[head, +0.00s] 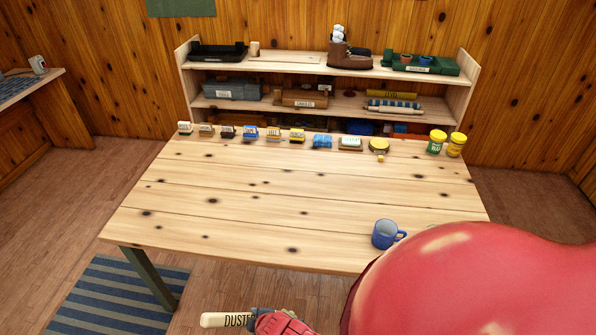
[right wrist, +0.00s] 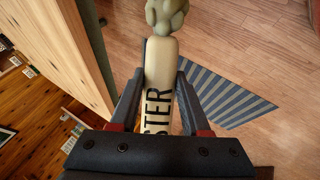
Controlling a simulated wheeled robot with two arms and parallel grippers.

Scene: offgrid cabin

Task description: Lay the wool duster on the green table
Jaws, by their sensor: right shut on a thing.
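The wool duster (head: 217,320) has a cream handle lettered DUSTER, showing at the bottom of the head view. In the right wrist view its lumpy grey-green head (right wrist: 167,14) points away from me. My right gripper (right wrist: 161,78) is shut on the handle, one finger on each side. It holds the duster over the floor in front of the table, clear of the top. The table (head: 270,215) has a pale plank top and a green leg (head: 152,277). My left gripper is not in view.
A blue mug (head: 385,234) stands near the table's front right. Several small containers and two jars (head: 436,142) line the back edge. A loaded shelf (head: 285,62) stands behind. The middle and left of the top are bare. A striped rug (head: 105,300) lies below.

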